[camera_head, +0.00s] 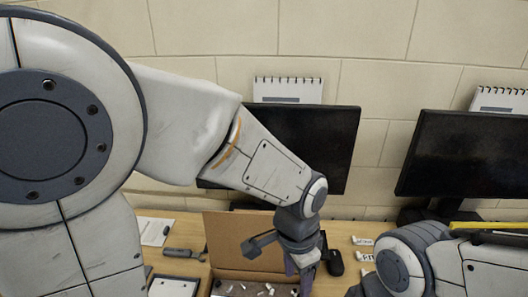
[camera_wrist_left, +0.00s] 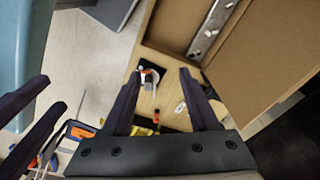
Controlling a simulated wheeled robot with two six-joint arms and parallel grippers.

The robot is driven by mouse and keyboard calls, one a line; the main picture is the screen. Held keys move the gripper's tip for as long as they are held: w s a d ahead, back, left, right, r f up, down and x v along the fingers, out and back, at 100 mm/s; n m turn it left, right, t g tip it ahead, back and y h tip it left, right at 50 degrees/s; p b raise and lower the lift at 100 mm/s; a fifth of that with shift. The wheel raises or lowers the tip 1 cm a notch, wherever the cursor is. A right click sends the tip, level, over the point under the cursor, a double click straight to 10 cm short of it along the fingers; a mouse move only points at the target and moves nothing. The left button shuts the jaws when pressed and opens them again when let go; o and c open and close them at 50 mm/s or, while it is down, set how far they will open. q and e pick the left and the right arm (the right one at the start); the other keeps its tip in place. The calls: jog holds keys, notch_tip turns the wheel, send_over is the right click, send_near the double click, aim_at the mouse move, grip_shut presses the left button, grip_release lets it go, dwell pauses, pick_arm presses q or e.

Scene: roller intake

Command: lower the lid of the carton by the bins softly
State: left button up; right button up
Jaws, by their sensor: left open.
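The brown carton (camera_head: 212,272) stands on the table with its lid (camera_head: 232,238) raised behind it. Small pale pieces lie inside. In the left wrist view brown carton panels (camera_wrist_left: 270,60) fill the upper right, with a grey strip between them. My left gripper (camera_head: 303,268) is over the carton's right side, in front of the lid. In the wrist view its two fingers (camera_wrist_left: 160,85) are spread with nothing between them. My right arm comes in at the lower right of the head view. Two dark fingers at the left of the wrist view, apparently my right gripper (camera_wrist_left: 50,95), stand apart and empty.
Two dark monitors (camera_head: 330,140) (camera_head: 465,155) stand at the back by the wall. A black mouse (camera_head: 335,263) and small white-labelled pieces (camera_head: 362,241) lie right of the carton. A grey tool (camera_head: 184,254) and paper (camera_head: 154,231) lie left. My left arm hides much of the table.

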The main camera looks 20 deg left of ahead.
pick_arm(q)
jog(key=w+a+r+m+p, duration=0.1)
jog(key=w+a+r+p, duration=0.1)
jog(key=w+r+p, duration=0.3)
jog(key=w+a+r+m+p, duration=0.2)
jog(key=w+a+p, duration=0.1)
jog(key=w+p, duration=0.25)
jog(key=m+p, duration=0.3)
jog(key=p, duration=0.5)
send_over(259, 212)
jog(key=shift+y, duration=0.5)
notch_tip(259, 212, down, 10)
jog(key=shift+a, duration=0.1)
jog(key=shift+w, duration=0.1)
pick_arm(e)
notch_tip(259, 212, up, 22)
jog(key=d, duration=0.1)
jog(key=shift+f, duration=0.15)
jog(key=shift+d, duration=0.1)
pick_arm(q)
grip_shut()
